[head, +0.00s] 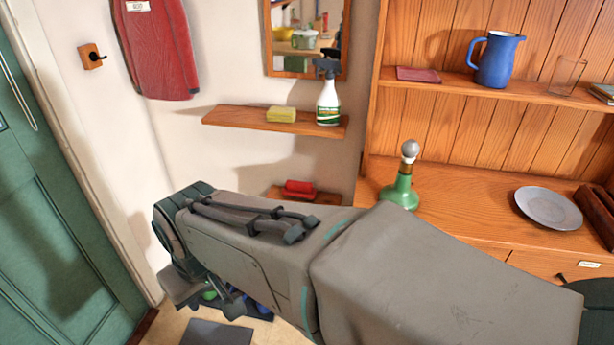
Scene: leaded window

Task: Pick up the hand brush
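A small red object (299,188) lies on the low wooden shelf behind my arm. It may be the hand brush, but its shape is partly hidden and I cannot tell for sure. No other thing in view is clearly a hand brush. My arm stretches across the lower middle of the head view. The end of the arm points down at the lower left, and a part of my gripper (230,302) shows there, low over the floor. Its fingers are too hidden to tell whether they are open or shut.
A spray bottle (328,99) and yellow sponge (281,115) stand on the upper wall shelf (235,118). A green bottle-like object (400,190) and grey plate (549,207) stand on the dresser. A blue jug (496,60) is above. A green door (50,220) is left.

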